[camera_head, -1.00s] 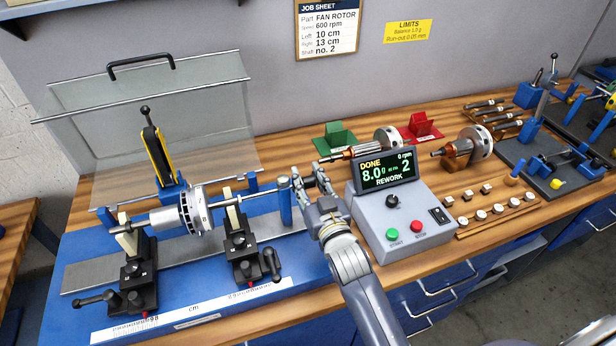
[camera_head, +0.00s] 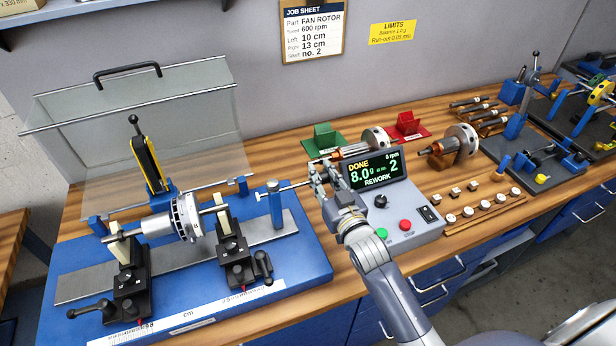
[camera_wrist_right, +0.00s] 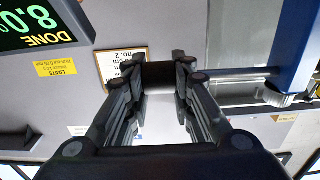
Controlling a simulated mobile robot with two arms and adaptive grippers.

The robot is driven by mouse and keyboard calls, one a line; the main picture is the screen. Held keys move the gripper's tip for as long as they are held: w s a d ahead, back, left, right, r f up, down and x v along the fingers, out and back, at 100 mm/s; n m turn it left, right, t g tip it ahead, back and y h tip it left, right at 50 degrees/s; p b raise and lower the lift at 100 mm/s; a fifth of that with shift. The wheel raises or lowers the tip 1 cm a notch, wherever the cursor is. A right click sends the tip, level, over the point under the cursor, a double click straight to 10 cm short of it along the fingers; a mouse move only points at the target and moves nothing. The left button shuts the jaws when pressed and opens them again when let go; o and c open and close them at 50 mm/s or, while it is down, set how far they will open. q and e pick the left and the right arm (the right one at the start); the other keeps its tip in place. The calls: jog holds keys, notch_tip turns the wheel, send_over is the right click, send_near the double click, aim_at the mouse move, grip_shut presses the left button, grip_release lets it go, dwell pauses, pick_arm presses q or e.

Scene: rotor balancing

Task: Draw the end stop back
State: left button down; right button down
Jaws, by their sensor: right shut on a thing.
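The end stop is a slim metal rod (camera_head: 294,187) through a blue post (camera_head: 277,208) at the right end of the balancing machine's blue base (camera_head: 310,262). Its silver tip sits close to the post's left side, with a clear gap to the rotor shaft. My right gripper (camera_head: 318,176) is right of the post, at the rod's outer end. In the right wrist view it is shut on the end stop's dark knob (camera_wrist_right: 161,77); the rod (camera_wrist_right: 235,73) runs from there to the blue post (camera_wrist_right: 290,45). My left gripper is out of view.
The rotor (camera_head: 184,219) rests across two black supports. A clear guard (camera_head: 140,110) stands raised behind. The control box (camera_head: 400,226) reads "REWORK" close to my right arm. Green (camera_head: 323,139) and red (camera_head: 407,127) stands are behind it.

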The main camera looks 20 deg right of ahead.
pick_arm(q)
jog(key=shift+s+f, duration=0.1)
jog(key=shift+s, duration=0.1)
pick_arm(e)
jog(key=shift+a, duration=0.15)
jog(key=c, duration=1.6)
grip_release()
jog(key=shift+c, duration=0.2)
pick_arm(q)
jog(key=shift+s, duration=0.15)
pick_arm(e)
jog(key=s, duration=1.2)
jog(key=shift+d, duration=0.2)
